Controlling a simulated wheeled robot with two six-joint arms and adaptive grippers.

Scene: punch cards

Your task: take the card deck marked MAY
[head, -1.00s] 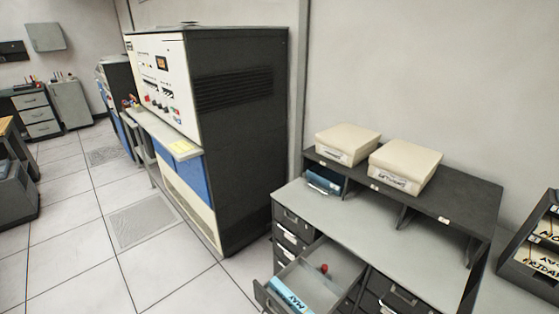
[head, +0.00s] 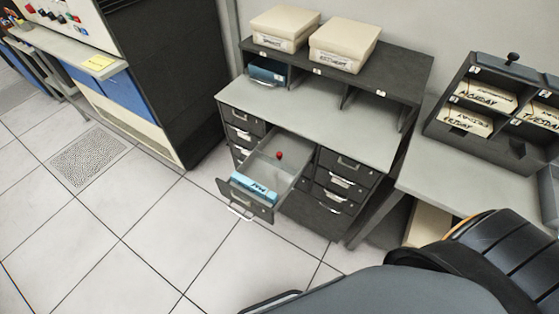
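A light blue card deck (head: 250,193) lies at the front end of an open drawer (head: 287,172) in the grey cabinet. Dark lettering shows on its top, too small to read for certain now; the earlier view reads MAY. Neither of my grippers shows. A grey and black link of my own arm fills the bottom right of the head view, well apart from the drawer.
A small red object (head: 279,155) lies farther back in the drawer. A darker blue item (head: 267,71) sits in the cabinet's left cubby. Two cream boxes (head: 284,27) (head: 344,42) stand on top. A dark rack (head: 480,140) holds day-marked decks at right. Floor (head: 150,225) in front is clear.

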